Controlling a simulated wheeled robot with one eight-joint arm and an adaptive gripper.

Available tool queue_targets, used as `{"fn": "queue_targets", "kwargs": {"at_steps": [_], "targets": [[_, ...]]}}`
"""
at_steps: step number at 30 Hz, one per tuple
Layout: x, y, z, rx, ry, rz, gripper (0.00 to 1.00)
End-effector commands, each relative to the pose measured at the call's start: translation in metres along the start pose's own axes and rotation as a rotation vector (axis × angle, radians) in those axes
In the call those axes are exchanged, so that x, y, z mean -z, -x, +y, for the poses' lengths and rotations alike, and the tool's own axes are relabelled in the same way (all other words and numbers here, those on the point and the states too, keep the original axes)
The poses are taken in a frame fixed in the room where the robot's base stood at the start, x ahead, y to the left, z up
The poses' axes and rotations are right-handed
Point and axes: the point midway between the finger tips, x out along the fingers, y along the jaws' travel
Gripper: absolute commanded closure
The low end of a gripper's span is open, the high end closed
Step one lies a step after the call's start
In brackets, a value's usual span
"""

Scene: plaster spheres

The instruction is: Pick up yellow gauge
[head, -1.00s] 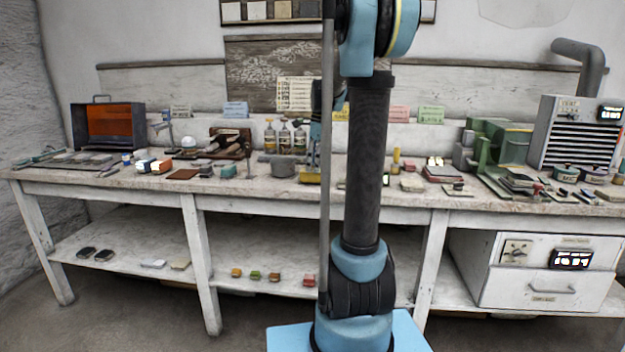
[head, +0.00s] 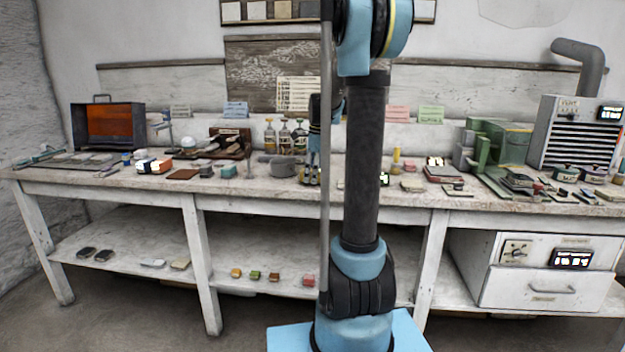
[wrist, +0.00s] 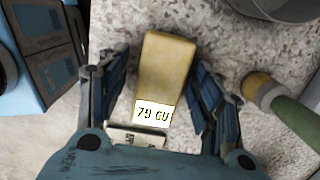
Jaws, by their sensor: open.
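The yellow gauge (wrist: 166,65) is a yellowish block with a white label reading about "79 CU". In the wrist view it lies lengthwise between the two blue fingers of my gripper (wrist: 160,80). The fingers are spread, one on each side, with a narrow gap showing at each. In the head view my gripper (head: 311,176) points down at the bench top behind my column. There the gauge is mostly hidden by the fingers.
A small labelled piece (wrist: 136,137) lies just below the gauge in the wrist view. A green-handled tool (wrist: 295,120) lies to the right, and a grey round pot (wrist: 275,8) stands at the upper right. Bottles (head: 285,138) stand behind on the bench (head: 250,186).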

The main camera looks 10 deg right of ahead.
Motion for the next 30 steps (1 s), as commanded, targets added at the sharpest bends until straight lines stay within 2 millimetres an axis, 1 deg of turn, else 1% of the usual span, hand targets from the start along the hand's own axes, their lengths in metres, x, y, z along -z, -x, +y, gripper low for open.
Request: {"fn": "queue_targets", "kwargs": {"at_steps": [14,17,18,20,21,23,24,30], "targets": [[0.0003,-0.0026,0.0000,0.000,0.000,0.000,0.40],[0.0003,-0.0026,0.0000,0.000,0.000,0.000,0.60],[0.0003,-0.0026,0.0000,0.000,0.000,0.000,0.69],[0.0003,-0.0026,0.0000,0.000,0.000,0.000,0.83],[0.0003,-0.0026,0.0000,0.000,0.000,0.000,0.92],[0.0003,-0.0026,0.0000,0.000,0.000,0.000,0.92],[0.0003,-0.0025,0.0000,0.000,0.000,0.000,0.97],[0.0003,-0.0020,0.0000,0.000,0.000,0.000,0.97]]}}
